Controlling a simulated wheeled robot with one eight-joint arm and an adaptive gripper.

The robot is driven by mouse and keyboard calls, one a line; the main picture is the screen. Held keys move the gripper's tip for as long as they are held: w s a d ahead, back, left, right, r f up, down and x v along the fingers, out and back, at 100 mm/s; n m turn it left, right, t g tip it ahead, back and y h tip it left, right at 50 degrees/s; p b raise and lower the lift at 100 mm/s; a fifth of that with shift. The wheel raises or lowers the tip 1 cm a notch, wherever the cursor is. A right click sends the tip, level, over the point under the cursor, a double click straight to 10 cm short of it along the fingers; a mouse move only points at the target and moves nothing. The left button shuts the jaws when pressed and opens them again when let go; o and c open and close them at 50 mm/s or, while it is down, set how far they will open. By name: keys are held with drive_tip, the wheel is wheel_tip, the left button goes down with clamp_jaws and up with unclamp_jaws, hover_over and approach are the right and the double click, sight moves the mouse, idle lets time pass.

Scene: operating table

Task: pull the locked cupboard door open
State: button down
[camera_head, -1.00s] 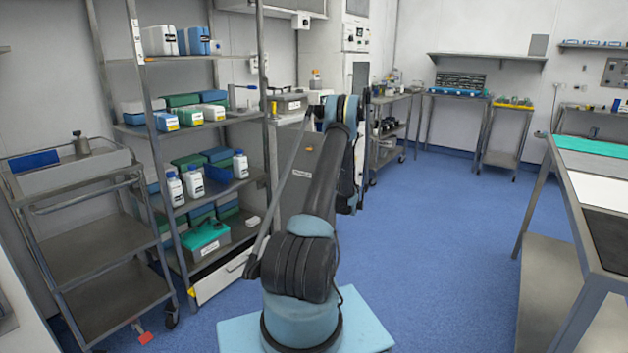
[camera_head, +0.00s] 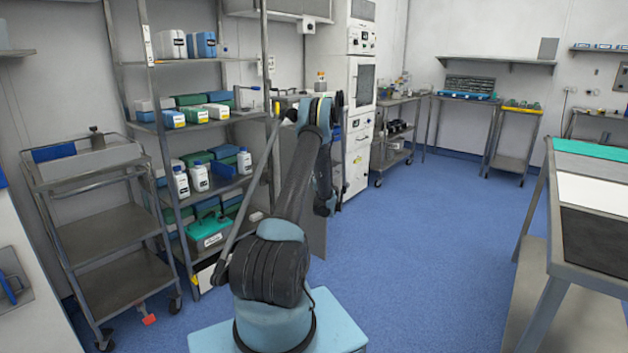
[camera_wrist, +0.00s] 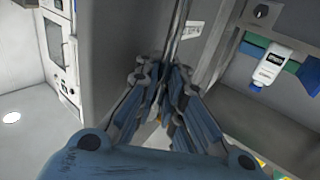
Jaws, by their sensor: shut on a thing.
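The grey cupboard (camera_head: 316,240) stands behind my arm in the head view, mostly hidden by it. Only part of a grey panel shows to the right of the arm. In the wrist view a large dark grey panel (camera_wrist: 112,45) fills the upper middle. A thin upright metal bar (camera_wrist: 180,28) runs down between the fingers of my gripper (camera_wrist: 165,85). The fingers are closed in on the bar, seemingly the door handle; the exact contact is hard to see. A dark round lock or knob (camera_wrist: 262,11) shows on a grey face at upper right. How far the door stands open cannot be told.
A shelf rack (camera_head: 160,150) with boxes and white bottles (camera_head: 200,178) stands left of my arm, close by. A steel trolley (camera_head: 100,235) is further left. A worktable (camera_head: 570,290) stands at right. Blue floor (camera_head: 430,240) between is clear.

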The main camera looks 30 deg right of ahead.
drive_tip(key=shift+d, duration=0.1)
drive_tip(key=c, duration=2)
unclamp_jaws()
drive_tip(key=shift+s+d, duration=0.1)
drive_tip(key=shift+o, duration=0.2)
drive_tip(key=v, duration=0.7)
drive_tip(key=shift+s, duration=0.25)
drive_tip(key=shift+f, duration=0.1)
